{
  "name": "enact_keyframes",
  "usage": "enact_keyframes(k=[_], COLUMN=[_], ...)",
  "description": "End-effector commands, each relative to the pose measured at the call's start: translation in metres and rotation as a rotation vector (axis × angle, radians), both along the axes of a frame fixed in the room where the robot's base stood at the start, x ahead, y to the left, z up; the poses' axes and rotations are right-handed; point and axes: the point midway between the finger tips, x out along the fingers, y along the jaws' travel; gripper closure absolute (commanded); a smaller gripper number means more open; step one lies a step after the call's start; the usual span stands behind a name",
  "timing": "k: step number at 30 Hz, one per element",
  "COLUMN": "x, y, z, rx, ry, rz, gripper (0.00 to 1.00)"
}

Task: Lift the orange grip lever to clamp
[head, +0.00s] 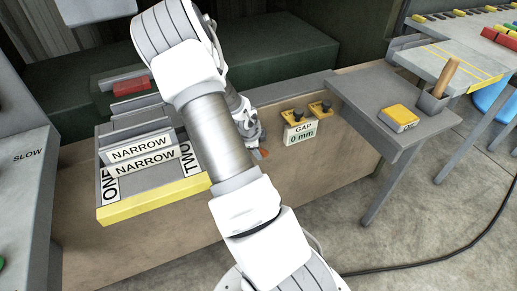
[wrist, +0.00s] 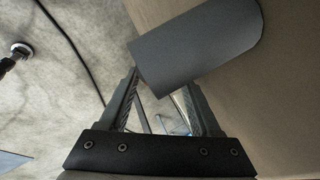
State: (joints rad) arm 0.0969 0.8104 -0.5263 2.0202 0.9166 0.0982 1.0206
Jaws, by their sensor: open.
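A small orange piece (head: 264,153) shows just right of my arm in the head view, low against the front of the workbench. It looks like part of the orange grip lever; the rest is hidden behind my arm. In the wrist view my gripper (wrist: 163,82) is open, with its two ridged fingers apart. A dark grey rounded block (wrist: 200,45) lies across the fingertips and hides part of them. I cannot tell whether the fingers touch it.
Left of my arm are the NARROW plates (head: 142,150) and a yellow-edged ledge (head: 150,200). A GAP 0 mm sign (head: 300,132) sits right of it. A grey side table (head: 375,95) holds a yellow box (head: 398,118). A black cable (head: 440,258) crosses the floor.

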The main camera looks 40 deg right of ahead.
Motion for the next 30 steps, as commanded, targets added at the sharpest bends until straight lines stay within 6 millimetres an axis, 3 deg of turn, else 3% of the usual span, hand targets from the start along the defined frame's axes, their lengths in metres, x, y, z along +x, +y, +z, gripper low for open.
enact_keyframes(k=[2, 16, 22, 30], x=[0.001, -0.077, -0.1, -0.108], y=[0.0, -0.034, -0.044, -0.047], z=[0.025, 0.072, 0.086, 0.09], rx=[-0.002, 0.0, 0.0, 0.0], ry=[-0.003, -0.005, -0.002, 0.0], rz=[0.003, -0.006, -0.003, -0.001], gripper=[0.36, 0.36, 0.36, 0.36])
